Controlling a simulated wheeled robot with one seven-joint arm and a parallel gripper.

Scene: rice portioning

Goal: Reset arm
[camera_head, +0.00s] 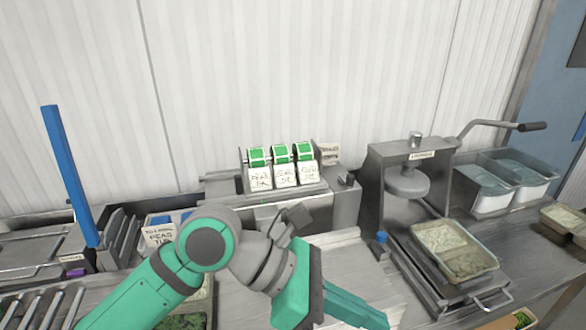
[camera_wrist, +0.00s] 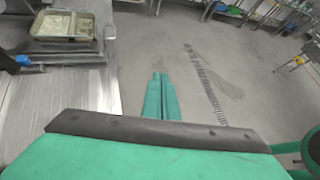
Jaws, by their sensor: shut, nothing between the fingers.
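My gripper (camera_head: 352,305) has green fingers and reaches over the front of the metal counter in the head view, pointing to the lower right. In the wrist view my gripper (camera_wrist: 160,78) shows its two green fingers together, with nothing between them. Below and beyond the fingertips in that view is grey floor (camera_wrist: 150,50), just right of the counter edge. My green and grey arm crosses the lower middle of the head view and hides part of the counter.
A press (camera_head: 408,182) with a lever stands right of the label dispenser (camera_head: 285,177). A filled tray (camera_head: 455,250) sits on the press base, and it shows in the wrist view (camera_wrist: 68,40). Clear bins (camera_head: 505,180) stand behind. A blue post (camera_head: 70,175) rises at left.

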